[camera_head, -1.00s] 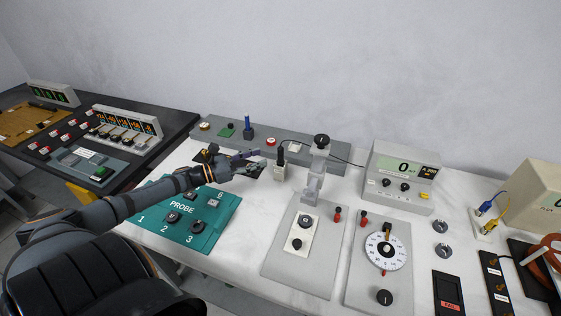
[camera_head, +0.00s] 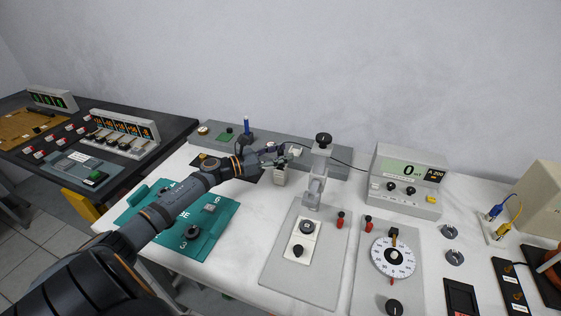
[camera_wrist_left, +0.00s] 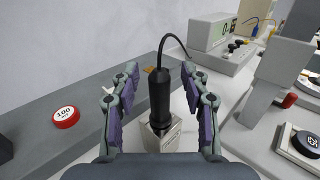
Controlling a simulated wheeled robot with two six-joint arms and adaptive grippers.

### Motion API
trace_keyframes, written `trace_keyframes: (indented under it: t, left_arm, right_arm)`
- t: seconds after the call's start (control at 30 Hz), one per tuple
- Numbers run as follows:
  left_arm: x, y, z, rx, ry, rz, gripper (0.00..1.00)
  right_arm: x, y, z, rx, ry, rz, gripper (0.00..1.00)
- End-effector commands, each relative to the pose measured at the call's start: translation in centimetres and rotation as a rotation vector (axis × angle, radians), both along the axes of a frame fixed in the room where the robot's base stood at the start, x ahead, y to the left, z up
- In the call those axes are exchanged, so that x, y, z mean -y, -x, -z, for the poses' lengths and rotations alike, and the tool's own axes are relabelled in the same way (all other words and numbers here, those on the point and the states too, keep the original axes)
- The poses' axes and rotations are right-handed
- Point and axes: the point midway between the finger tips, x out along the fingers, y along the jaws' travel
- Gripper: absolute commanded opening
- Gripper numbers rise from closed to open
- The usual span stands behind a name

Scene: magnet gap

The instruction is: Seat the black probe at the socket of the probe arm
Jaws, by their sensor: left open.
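The black probe (camera_wrist_left: 159,98) stands upright in a pale block holder (camera_wrist_left: 162,137) in the left wrist view, its cable curving up from its top. My left gripper (camera_wrist_left: 160,80) is open, with one finger on each side of the probe and a visible gap to each. In the head view my left gripper (camera_head: 284,153) is above the holder (camera_head: 281,177) and hides most of the probe. A grey upright stand with a black knob on top (camera_head: 318,180), which looks like the probe arm, is just right of the holder. I cannot make out its socket.
A meter (camera_head: 405,177) reading 0 stands at the back right. A teal board (camera_head: 222,222) lies beneath my left arm. A grey plate (camera_head: 290,277) with knobs lies in front of the stand.

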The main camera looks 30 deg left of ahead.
Motion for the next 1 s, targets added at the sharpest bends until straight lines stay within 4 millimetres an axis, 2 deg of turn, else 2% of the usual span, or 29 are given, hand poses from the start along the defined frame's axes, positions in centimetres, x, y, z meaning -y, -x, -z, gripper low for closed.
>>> trace_keyframes:
  t: [0.1,0.13,0.4,0.47,0.77,0.87,1.0]
  left_arm:
    - [0.0,0.0,0.0,-0.001,-0.001,0.0,0.46]
    - [0.0,0.0,0.0,0.0,0.0,0.0,0.43]
    - [0.0,0.0,0.0,-0.001,-0.001,0.0,0.07]
    - [0.0,0.0,0.0,-0.001,-0.001,0.0,0.0]
    - [-0.1,0.0,-0.1,0.001,-0.001,0.0,0.0]
    - [-0.1,0.0,-1.1,0.0,-0.004,0.0,0.0]
    - [-0.1,0.1,-4.2,0.002,-0.008,0.002,0.0]
  right_arm:
    - [0.1,-0.1,0.0,0.001,0.001,0.0,0.0]
    - [0.1,-0.1,0.0,0.001,0.001,0.0,0.0]
    - [0.1,-0.2,0.0,0.003,0.001,0.0,0.0]
    - [0.1,-0.2,0.0,0.003,0.001,0.0,0.0]
    - [0.0,-0.2,0.0,0.004,0.0,0.0,0.0]
    - [-0.1,-0.2,0.0,0.004,-0.001,0.0,0.0]
    - [-0.2,-0.2,-0.1,0.004,-0.003,0.0,0.0]
